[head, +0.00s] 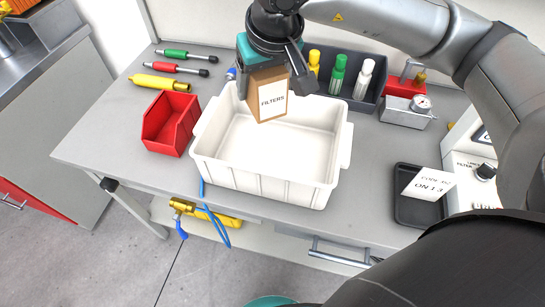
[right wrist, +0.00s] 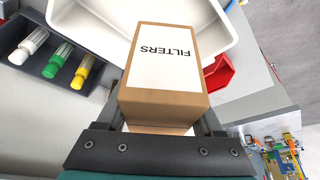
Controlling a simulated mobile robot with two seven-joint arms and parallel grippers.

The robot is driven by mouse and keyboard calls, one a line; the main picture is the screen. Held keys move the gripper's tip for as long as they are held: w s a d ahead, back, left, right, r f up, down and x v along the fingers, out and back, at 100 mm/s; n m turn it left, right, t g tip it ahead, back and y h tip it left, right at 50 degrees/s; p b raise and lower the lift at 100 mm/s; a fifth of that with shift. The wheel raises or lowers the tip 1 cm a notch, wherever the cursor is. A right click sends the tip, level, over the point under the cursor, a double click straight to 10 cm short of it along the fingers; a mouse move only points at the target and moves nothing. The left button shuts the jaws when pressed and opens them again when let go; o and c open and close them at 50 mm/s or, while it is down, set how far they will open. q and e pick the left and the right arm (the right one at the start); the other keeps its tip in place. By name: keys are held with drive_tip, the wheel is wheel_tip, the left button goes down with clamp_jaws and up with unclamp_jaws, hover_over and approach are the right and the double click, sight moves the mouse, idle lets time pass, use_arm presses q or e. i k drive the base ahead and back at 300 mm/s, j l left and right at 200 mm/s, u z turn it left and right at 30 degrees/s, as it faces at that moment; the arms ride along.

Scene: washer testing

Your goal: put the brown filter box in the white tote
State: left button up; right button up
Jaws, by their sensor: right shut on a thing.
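The brown filter box (head: 268,95) has a white label reading FILTERS. My right gripper (head: 272,72) is shut on it and holds it upright over the back part of the white tote (head: 265,185). The box also shows large in the right wrist view (right wrist: 170,75), between the fingers of my right gripper (right wrist: 165,125). The tote stands open on the grey bench, and the part of its inside that shows is empty. The tote's rim also shows behind the box in the right wrist view (right wrist: 85,17). I cannot tell how far the box is above the tote floor. My left gripper is not in view.
A red bin (head: 170,122) stands left of the tote. A dark tray (head: 345,98) with several bottles is behind it, and a black tray with a card (head: 425,184) is to its right. Red, green and yellow tools lie at the back left.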

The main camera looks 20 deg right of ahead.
sight(248, 149)
drive_tip(key=i+j+z, duration=0.15)
drive_tip(key=j+z, duration=0.15)
drive_tip(key=j, duration=0.25)
drive_tip(key=i+j+z, duration=0.25)
drive_tip(key=j, duration=0.3)
drive_tip(key=j+z, duration=0.3)
drive_tip(key=j, duration=0.2)
drive_tip(key=k, duration=0.05)
